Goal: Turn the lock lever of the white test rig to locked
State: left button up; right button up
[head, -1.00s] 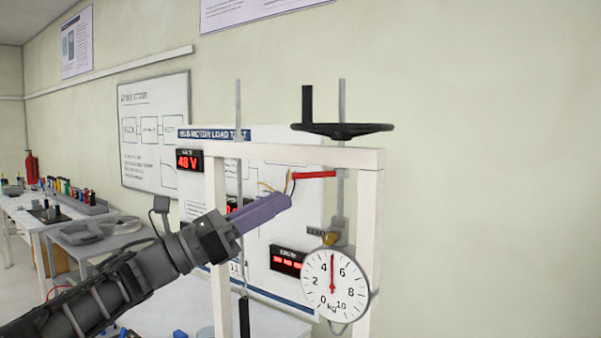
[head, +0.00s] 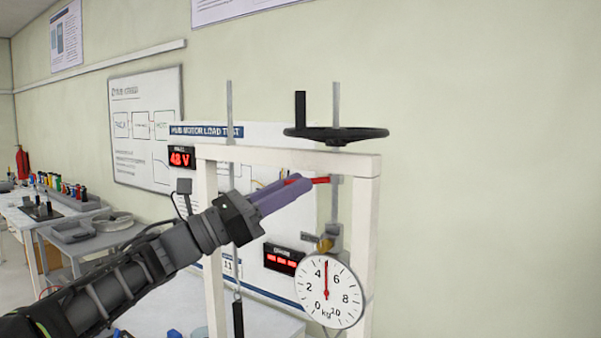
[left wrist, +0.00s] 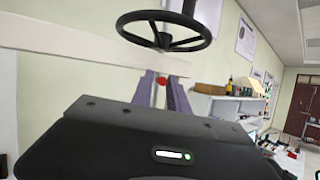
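The white test rig (head: 368,240) is a frame with a black handwheel (head: 336,134) on top. Its red lock lever (head: 321,181) points left, about level, from the grey rod under the top beam. My left gripper (head: 303,182) reaches in from the left, its purple fingers overlapping the lever's free end. In the left wrist view the red lever end (left wrist: 162,80) shows between the two fingertips (left wrist: 161,77), which stand apart with a gap. Contact with the lever cannot be made out. My right gripper is not in view.
A round dial scale (head: 328,292) hangs below the rod. A panel with red displays (head: 282,258) stands behind the rig. The handwheel (left wrist: 164,30) and top beam (left wrist: 70,54) are close beyond my fingers. A side bench (head: 60,210) with parts stands at the left.

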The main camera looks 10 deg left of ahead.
pick_arm(q)
jog(key=shift+x, duration=0.95)
jog(key=shift+c, duration=0.4)
grip_shut()
dwell(0.3)
